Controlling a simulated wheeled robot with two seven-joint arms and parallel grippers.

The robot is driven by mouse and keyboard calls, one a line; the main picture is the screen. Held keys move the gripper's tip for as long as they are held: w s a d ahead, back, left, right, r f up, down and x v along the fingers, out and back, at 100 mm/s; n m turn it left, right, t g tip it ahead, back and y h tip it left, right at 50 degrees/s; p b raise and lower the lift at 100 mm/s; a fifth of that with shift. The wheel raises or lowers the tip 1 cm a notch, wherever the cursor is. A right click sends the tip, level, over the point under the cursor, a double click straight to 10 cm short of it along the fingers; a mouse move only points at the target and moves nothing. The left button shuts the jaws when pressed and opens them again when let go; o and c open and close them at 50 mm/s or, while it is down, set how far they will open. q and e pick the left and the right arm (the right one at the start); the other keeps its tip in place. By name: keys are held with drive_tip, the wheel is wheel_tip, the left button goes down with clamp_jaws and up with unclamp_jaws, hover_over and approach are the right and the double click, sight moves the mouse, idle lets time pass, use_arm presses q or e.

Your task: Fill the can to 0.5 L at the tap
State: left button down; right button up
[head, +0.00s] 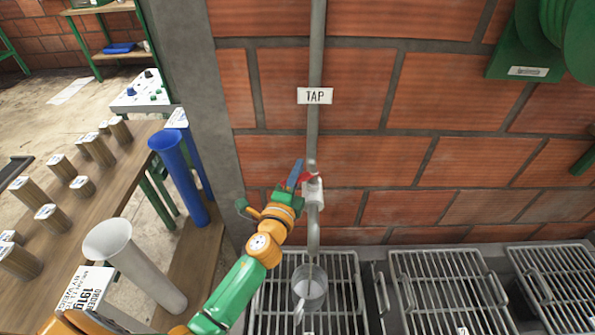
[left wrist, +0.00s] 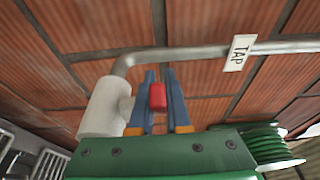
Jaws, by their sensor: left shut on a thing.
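The tap (head: 313,190) is a pale valve body on a grey wall pipe, under a white TAP sign (head: 315,96). Its red handle (left wrist: 157,97) sits between the blue fingers of my left gripper (left wrist: 158,100) in the left wrist view. In the head view my left gripper (head: 298,178) is shut on this handle from the left. The grey metal can (head: 310,292) stands upright on a grate, right under the spout. A pale narrow streak shows between the spout and the can. The level inside the can is too small to read. My right gripper is out of view.
Metal grates (head: 440,290) line the wall foot to the right, with more bar handles. A wooden table (head: 130,160) with several brown cylinders is at the left. A blue tube (head: 180,175) and a white tube (head: 130,262) stand beside it. A green reel (head: 560,40) hangs upper right.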

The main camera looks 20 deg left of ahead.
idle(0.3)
use_arm(q)
drive_tip(key=c, duration=0.9)
unclamp_jaws()
drive_tip(key=s, duration=0.7)
drive_tip(key=shift+d+b, duration=0.4)
